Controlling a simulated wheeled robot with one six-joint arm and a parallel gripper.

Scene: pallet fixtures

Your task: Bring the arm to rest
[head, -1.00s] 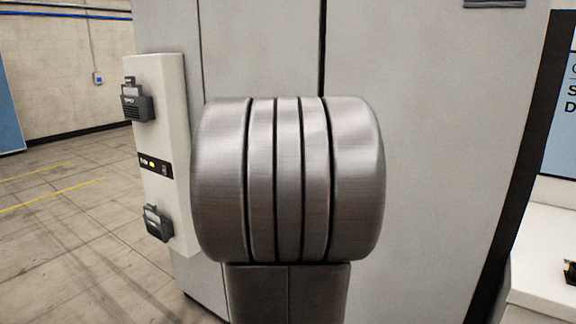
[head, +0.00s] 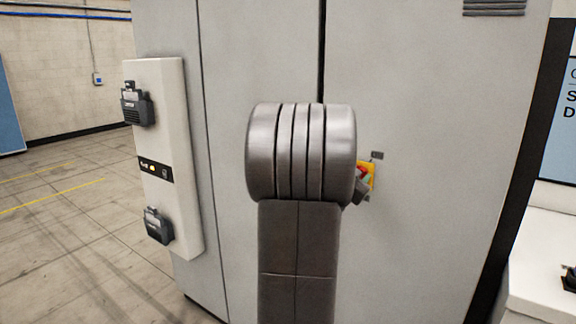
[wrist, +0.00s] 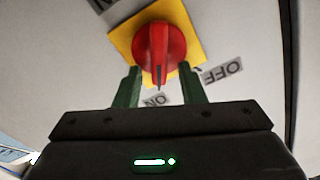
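Beyond the fingertips is a red rotary knob (wrist: 161,50) on a yellow plate (wrist: 124,42). The knob's handle stands upright in the picture, its lower tip close to the ON label (wrist: 155,99). The OFF label (wrist: 222,73) is to the right. The exact gap between fingers and knob is hard to tell. In the head view my arm hides most of the switch; part of the yellow plate (head: 371,173) shows to its right.
A large grey cabinet (head: 430,90) stands close in front of me. A pale panel with dark latches (head: 170,120) is on its left side. Open tiled floor (head: 60,240) lies to the left. A white surface (head: 540,255) is at the right edge.

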